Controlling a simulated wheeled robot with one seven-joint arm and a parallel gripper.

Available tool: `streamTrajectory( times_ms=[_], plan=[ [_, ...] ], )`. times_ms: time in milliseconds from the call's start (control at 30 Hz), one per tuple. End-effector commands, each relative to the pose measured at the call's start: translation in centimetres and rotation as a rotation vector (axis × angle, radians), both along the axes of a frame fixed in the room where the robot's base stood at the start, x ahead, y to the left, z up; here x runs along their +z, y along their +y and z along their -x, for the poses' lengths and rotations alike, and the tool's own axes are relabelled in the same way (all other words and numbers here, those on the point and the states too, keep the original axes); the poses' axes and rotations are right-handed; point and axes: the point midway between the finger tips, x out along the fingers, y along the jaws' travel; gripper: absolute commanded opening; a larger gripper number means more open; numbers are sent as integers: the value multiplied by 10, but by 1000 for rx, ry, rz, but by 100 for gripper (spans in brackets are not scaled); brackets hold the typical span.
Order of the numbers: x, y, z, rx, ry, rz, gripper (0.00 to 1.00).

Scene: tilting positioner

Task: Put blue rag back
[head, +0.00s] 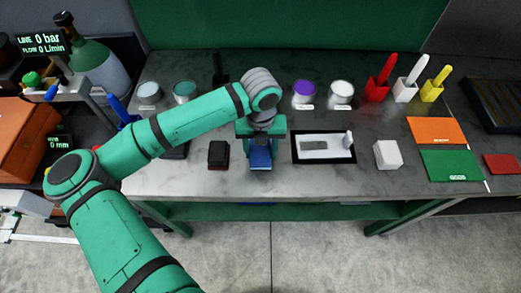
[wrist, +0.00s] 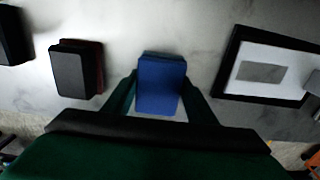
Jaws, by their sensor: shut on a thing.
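The blue rag (head: 260,158) is a small blue block-like bundle near the front edge of the workbench. In the wrist view the blue rag (wrist: 161,84) sits between the two green fingers. My gripper (head: 261,150) points down at the bench and is shut on the blue rag; it also shows in the wrist view (wrist: 160,90). I cannot tell whether the rag's underside touches the bench top (head: 215,185). The arm hides part of the bench behind the gripper.
A black-and-red block (head: 218,154) stands left of the rag. A black-framed tray (head: 323,160) with a white inside lies to the right, then a white cube (head: 387,154). Orange (head: 436,130) and green (head: 450,165) mats lie farther right. Several tubs stand behind. Bare bench lies in front.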

Motion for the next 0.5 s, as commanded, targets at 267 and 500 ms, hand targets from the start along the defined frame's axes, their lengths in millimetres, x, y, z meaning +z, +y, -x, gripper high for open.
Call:
streamTrajectory(
  times_ms=[267,500],
  plan=[
    [-6,0,0,0,-1,-1,27],
    [-9,0,0,0,-1,-1,65]
  ],
)
